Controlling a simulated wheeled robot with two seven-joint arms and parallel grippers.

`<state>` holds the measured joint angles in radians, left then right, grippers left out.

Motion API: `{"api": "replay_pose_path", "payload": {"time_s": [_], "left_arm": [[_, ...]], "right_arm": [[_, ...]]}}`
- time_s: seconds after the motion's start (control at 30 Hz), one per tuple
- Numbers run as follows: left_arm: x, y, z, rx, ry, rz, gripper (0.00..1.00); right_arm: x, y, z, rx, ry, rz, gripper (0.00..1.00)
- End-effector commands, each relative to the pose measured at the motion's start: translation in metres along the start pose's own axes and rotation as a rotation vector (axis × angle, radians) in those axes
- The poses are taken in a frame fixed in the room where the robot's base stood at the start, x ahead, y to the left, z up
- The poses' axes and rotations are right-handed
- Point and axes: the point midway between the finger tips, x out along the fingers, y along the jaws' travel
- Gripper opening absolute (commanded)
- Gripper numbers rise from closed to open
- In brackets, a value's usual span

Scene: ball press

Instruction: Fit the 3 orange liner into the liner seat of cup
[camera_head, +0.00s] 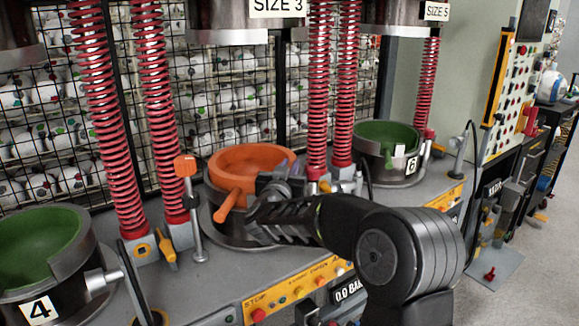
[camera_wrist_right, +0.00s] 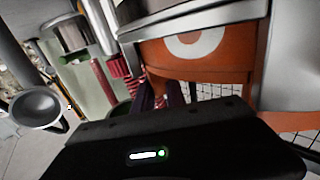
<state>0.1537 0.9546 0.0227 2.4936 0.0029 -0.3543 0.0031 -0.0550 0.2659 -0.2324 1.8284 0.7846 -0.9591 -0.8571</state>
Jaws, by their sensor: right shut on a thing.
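The orange liner (camera_head: 242,160) is a round, open bowl-like ring with a stubby orange handle (camera_head: 229,204) on its front. It sits at the mouth of the dark middle cup (camera_head: 222,230), with its rim standing above the cup; I cannot tell if it is fully down in the seat. My right gripper (camera_head: 281,182) is shut on the liner's front right side and hides part of the liner and cup. In the right wrist view, the orange liner wall (camera_wrist_right: 174,60) with part of a white mark shows close up. My left gripper is not in view.
A green-lined cup (camera_head: 40,245) marked 4 stands at left, and another green-lined cup (camera_head: 385,135) at back right. Red springs (camera_head: 158,110) rise beside the cups. An orange-topped post (camera_head: 186,168) stands just left of the middle cup. A press head (camera_head: 228,22) hangs above.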

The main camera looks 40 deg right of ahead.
Motion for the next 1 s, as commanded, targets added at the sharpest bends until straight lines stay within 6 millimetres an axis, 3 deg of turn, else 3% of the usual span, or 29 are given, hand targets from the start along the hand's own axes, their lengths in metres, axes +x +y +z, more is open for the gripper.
{"api": "replay_pose_path", "payload": {"time_s": [0.7, 0.73, 1.0], "left_arm": [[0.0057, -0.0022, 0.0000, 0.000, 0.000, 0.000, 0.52], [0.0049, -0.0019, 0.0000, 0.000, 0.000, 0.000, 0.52], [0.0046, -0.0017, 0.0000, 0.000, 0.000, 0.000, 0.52]], "right_arm": [[0.0001, 0.0002, 0.0071, 0.004, 0.004, 0.001, 0.00], [0.0001, 0.0002, 0.0061, 0.004, 0.004, 0.001, 0.17], [0.0000, 0.0002, 0.0075, 0.001, 0.000, 0.001, 0.40]]}}
